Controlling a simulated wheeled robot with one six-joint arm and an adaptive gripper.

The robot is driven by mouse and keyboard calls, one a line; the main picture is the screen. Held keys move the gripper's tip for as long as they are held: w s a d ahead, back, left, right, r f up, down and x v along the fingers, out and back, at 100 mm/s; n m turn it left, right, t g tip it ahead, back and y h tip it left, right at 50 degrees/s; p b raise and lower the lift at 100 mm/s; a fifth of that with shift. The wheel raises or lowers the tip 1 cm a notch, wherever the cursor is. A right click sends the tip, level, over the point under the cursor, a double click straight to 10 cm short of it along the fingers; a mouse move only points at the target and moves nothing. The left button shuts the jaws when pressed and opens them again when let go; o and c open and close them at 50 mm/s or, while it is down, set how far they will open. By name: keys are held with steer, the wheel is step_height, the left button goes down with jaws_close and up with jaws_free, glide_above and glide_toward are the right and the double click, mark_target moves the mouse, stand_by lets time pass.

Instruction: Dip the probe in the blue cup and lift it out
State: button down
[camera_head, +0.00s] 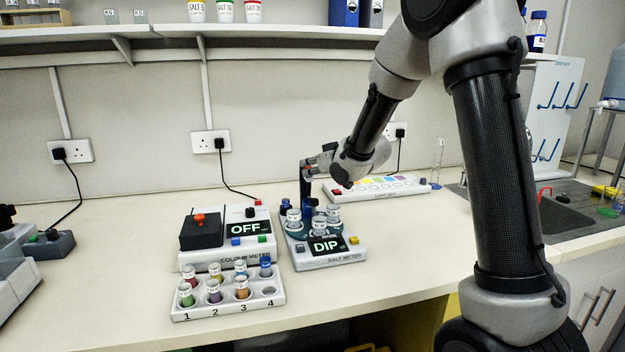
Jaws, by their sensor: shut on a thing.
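The salt meter (330,260) stands mid-bench, and its screen reads DIP. Several small clear cups with white labels stand on it, one at the left (294,222) and one at the front (320,227). A small dark blue piece (286,205) shows at the back left of the meter, but I cannot tell which cup is the blue one. My gripper (309,167) is above the back of the meter, shut on the probe (306,188), a dark upright body. The probe's lower end is hidden among the cups, so I cannot tell whether its tip is in one.
The colour meter (237,256), reading OFF, stands close on the left. A white rack (215,307) with several coloured vials is in front of it. A light box (420,187) lies behind on the right. The bench's right front (420,262) is clear.

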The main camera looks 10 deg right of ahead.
steer(key=shift+r, duration=0.55)
steer(key=c, duration=1.3)
jaws_free()
steer(key=shift+o, duration=0.2)
steer(key=shift+s, duration=0.1)
steer(key=v, duration=1.1)
steer(key=shift+s+d+r, duration=0.15)
steer(key=shift+s+d, duration=0.1)
